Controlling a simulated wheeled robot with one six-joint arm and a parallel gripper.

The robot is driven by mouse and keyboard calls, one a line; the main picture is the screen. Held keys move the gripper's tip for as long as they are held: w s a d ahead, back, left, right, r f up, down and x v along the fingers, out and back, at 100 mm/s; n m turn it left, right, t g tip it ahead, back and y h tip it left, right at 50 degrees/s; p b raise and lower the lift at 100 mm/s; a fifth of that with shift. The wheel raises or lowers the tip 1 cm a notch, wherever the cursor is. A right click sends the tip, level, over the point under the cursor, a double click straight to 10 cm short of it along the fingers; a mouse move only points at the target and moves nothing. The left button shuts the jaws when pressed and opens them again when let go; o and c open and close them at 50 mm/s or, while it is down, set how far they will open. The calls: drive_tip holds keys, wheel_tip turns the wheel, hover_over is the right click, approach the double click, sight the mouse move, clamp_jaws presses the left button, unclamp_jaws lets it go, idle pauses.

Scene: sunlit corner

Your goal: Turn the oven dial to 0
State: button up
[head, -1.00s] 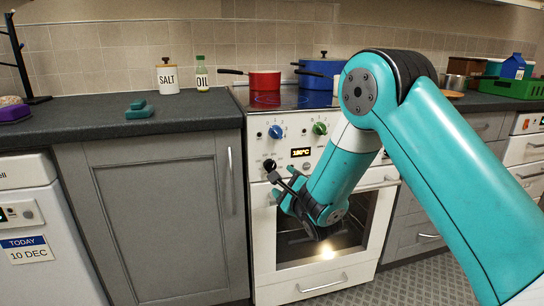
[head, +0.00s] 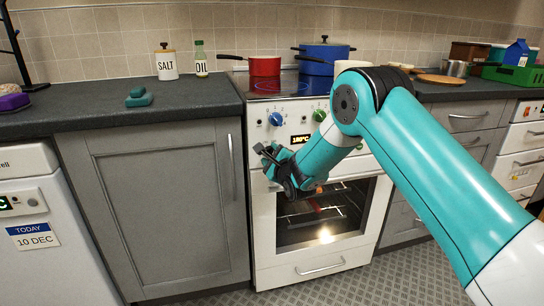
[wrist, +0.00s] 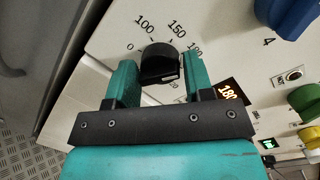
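The black oven dial (wrist: 160,65) is on the white front panel, with printed marks 0, 100 and 150 around its upper side. Its other marks are partly covered, and I cannot tell its exact setting. The oven display (head: 300,138) reads 180°C and shows partly in the wrist view (wrist: 231,92). My gripper (wrist: 160,70) has its two teal fingers apart, one on each side of the dial. In the head view my gripper (head: 270,158) is in front of the panel and hides the dial.
A blue knob (head: 276,119) and a green knob (head: 319,115) are above and right of the dial. A red pot (head: 264,66) and blue pot (head: 325,57) are on the hob. The oven door (head: 325,215) is below, with a lit window.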

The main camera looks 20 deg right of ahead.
drive_tip(key=c, duration=0.4)
drive_tip(key=shift+c, duration=0.2)
drive_tip(key=shift+n, duration=0.3)
drive_tip(key=n+b, duration=0.2)
drive_tip(key=n, duration=0.4)
drive_tip(key=shift+r+g, duration=0.1)
drive_tip(key=shift+g, duration=0.2)
drive_tip(key=n+h+b, duration=0.1)
drive_tip(key=n, duration=0.4)
drive_tip(key=shift+a+n+b, duration=0.15)
drive_tip(key=shift+n+b, duration=0.2)
drive_tip(key=shift+n, duration=0.05)
drive_tip(key=n+h+b, duration=0.1)
drive_tip(key=n, duration=0.5)
drive_tip(key=shift+a+g+b, duration=0.1)
drive_tip(key=shift+g+b, duration=0.2)
drive_tip(key=shift+b, duration=0.1)
drive_tip(key=n, duration=0.3)
drive_tip(key=n+h, duration=0.1)
drive_tip(key=n, duration=0.2)
drive_tip(key=shift+h+b, duration=0.3)
drive_tip(key=shift+a, duration=0.1)
